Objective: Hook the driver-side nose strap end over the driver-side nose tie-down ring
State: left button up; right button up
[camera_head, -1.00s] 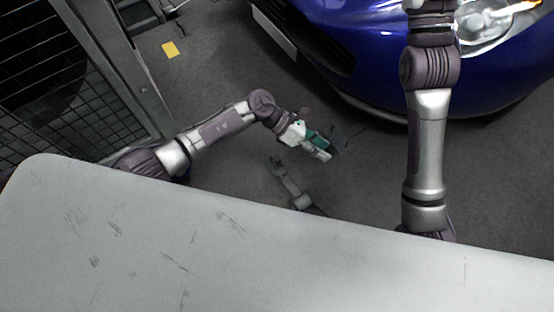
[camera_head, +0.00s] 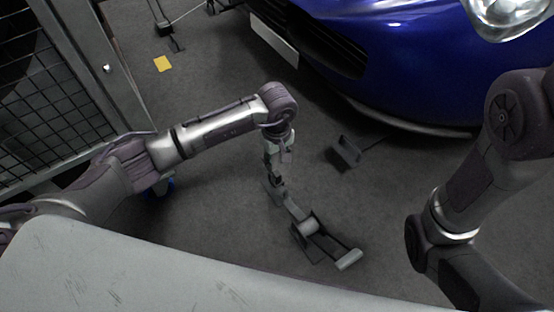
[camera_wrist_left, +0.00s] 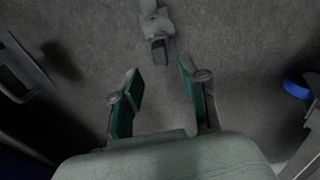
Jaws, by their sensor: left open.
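My left gripper (camera_head: 279,152) points down at the floor, and its fingers are hard to make out in the head view. In the left wrist view its two green-padded fingers (camera_wrist_left: 160,72) are apart with nothing between them. A grey jointed floor fitting (camera_head: 312,236) lies below it; its forked end (camera_wrist_left: 158,42) shows just beyond the fingertips, apart from them. A dark angled bracket (camera_head: 345,151) stands on the floor to the right, with a thin dark line towards the car; it seems to be the frame (camera_wrist_left: 22,72) in the wrist view. I cannot tell which is strap end or ring. My right gripper is out of view.
The blue car's nose (camera_head: 390,65) fills the upper right. A yellow floor marker (camera_head: 163,64) and a dark strap fitting (camera_head: 164,28) lie upper left. A blue wheel (camera_wrist_left: 297,85) is near.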

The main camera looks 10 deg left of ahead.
aim_at(277, 173)
pick_arm(q)
notch_tip(277, 173, down, 8)
jog(key=b, duration=0.5)
jog(key=shift+f+b, duration=0.1)
jog(key=shift+b, duration=0.3)
jog(key=shift+c, duration=0.4)
grip_shut()
jog(key=shift+r+p, duration=0.7)
jog(key=shift+r, duration=0.1)
jog(key=shift+r+p, duration=1.45)
jog(key=shift+r, duration=0.4)
